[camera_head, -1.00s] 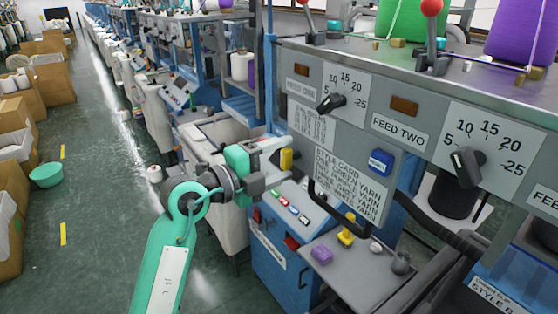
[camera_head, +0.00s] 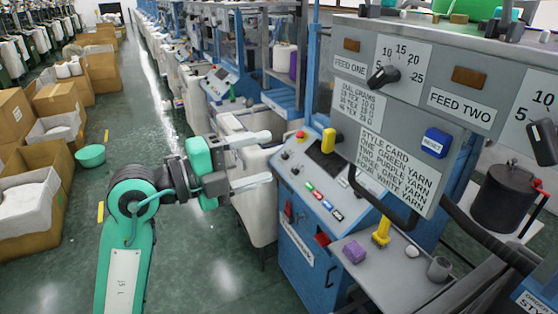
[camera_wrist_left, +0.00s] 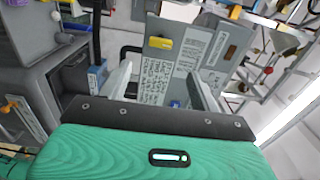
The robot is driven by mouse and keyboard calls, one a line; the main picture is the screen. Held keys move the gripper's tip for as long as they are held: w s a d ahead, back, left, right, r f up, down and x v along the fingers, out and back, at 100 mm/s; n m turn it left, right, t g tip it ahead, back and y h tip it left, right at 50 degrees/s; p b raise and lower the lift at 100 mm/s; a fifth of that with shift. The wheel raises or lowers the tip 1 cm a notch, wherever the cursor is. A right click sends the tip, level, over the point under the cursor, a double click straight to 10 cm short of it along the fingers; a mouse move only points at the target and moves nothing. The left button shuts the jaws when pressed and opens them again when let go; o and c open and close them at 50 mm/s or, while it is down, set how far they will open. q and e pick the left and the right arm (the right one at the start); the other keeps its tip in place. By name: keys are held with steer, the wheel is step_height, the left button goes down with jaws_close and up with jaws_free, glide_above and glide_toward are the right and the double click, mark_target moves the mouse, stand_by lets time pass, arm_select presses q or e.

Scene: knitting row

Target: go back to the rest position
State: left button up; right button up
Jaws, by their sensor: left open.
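My left gripper (camera_head: 262,161) is in the head view, left of the knitting machine's blue control console (camera_head: 318,205). Its two pale fingers are spread apart and nothing is between them. It hangs in the air in front of white bins, apart from the machine. In the left wrist view the open fingers (camera_wrist_left: 158,88) frame the grey feed panel with its printed cards farther off. My right gripper is not in view.
The grey feed panel (camera_head: 405,140) with dials and a blue reset button (camera_head: 436,143) stands at the right. A small shelf (camera_head: 395,270) holds a purple block (camera_head: 354,251) and a yellow item. Cardboard boxes (camera_head: 40,220) and a green basin (camera_head: 90,156) line the left. The aisle floor is clear.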

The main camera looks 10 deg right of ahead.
arm_select(q)
steer(key=shift+s+a, duration=0.15)
steer(key=shift+a, duration=0.2)
